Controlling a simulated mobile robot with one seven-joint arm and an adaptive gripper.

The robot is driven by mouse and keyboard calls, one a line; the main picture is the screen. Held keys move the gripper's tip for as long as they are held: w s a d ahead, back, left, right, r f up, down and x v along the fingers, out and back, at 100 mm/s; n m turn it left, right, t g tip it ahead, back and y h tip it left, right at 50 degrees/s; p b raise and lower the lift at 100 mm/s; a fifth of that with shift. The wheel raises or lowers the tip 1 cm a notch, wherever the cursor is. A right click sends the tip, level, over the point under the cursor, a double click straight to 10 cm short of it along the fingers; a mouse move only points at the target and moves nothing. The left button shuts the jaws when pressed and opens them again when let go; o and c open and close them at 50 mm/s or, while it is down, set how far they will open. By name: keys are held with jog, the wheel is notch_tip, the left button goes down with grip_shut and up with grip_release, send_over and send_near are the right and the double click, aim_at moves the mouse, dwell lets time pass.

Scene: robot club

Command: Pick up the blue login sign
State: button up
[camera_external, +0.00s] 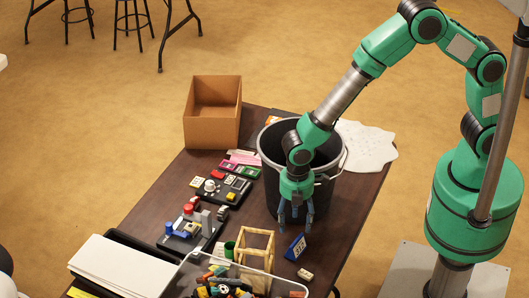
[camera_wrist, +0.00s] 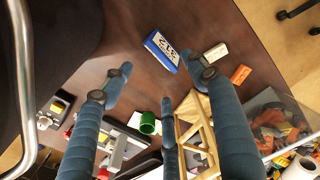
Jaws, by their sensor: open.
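The blue login sign (camera_external: 296,247) is a small blue block with a white-lettered face, standing on the dark table near its right side. In the wrist view the sign (camera_wrist: 162,50) lies beyond the fingertips, close to the right-hand finger and apart from it. My gripper (camera_external: 295,219) is open and empty, its blue-grey fingers pointing down above the table just behind the sign. In the wrist view my gripper (camera_wrist: 155,85) shows three spread fingers with nothing between them.
A black bin (camera_external: 268,160) stands right behind my gripper. A wooden frame (camera_external: 257,240) and a green cup (camera_external: 229,250) stand left of the sign. A clear box (camera_external: 190,277) of parts is at the front. A white block (camera_external: 305,274) lies near the sign.

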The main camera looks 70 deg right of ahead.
aim_at(298, 247)
jog(key=shift+f+b, duration=0.3)
jog(key=shift+f, duration=1.7)
jog(key=shift+f+b, duration=0.85)
jog(key=shift+f, duration=1.8)
jog(key=shift+c, duration=0.6)
jog(key=c, duration=1.1)
